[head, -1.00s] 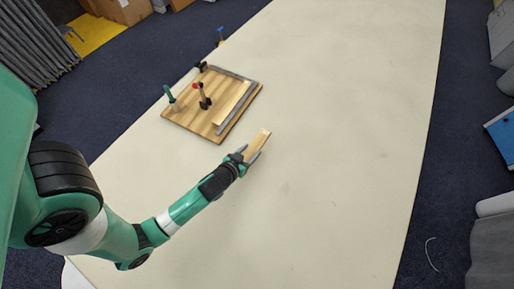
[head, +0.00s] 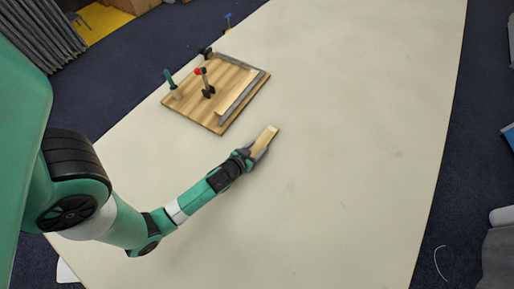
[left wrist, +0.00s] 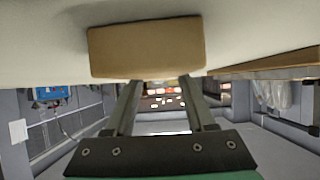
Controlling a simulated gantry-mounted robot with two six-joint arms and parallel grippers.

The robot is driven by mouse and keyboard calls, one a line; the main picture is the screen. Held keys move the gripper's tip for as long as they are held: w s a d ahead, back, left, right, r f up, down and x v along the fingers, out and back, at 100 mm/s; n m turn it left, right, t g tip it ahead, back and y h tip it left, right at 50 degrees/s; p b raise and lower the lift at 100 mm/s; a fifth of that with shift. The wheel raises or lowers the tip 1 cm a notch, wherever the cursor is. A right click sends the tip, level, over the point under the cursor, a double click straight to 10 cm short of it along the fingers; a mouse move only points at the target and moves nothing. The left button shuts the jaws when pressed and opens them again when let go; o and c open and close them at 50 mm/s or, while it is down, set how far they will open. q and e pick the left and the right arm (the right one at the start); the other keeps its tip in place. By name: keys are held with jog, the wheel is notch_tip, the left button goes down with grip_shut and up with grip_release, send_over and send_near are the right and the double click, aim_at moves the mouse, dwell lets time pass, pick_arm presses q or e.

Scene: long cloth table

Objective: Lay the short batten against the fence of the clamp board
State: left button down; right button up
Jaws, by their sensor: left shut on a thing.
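My left gripper (head: 257,151) is shut on the short batten (head: 267,138), a pale wooden bar that sticks out past the fingertips. In the left wrist view the batten (left wrist: 145,47) lies across the ends of the fingers. The clamp board (head: 202,105) is a striped wooden board on the table, up and left of the gripper and apart from the batten. Its grey fence (head: 246,101) runs along the right and far edges. A longer pale strip (head: 234,97) lies along the inside of the fence. My right gripper is not in view.
The cloth table (head: 350,130) is clear to the right. In the wrist view a wooden edge (left wrist: 285,62) shows at right.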

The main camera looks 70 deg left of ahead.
pick_arm(q)
jog(key=shift+c, duration=1.2)
grip_release()
jog(key=shift+r+p, duration=0.2)
jog(key=shift+p, duration=0.1)
jog(key=v, duration=1.1)
jog(key=shift+d+f, duration=0.15)
jog(key=shift+d, duration=0.05)
jog(key=shift+s+d+r, duration=0.15)
jog(key=shift+s+r, duration=0.15)
jog(key=shift+s, duration=0.05)
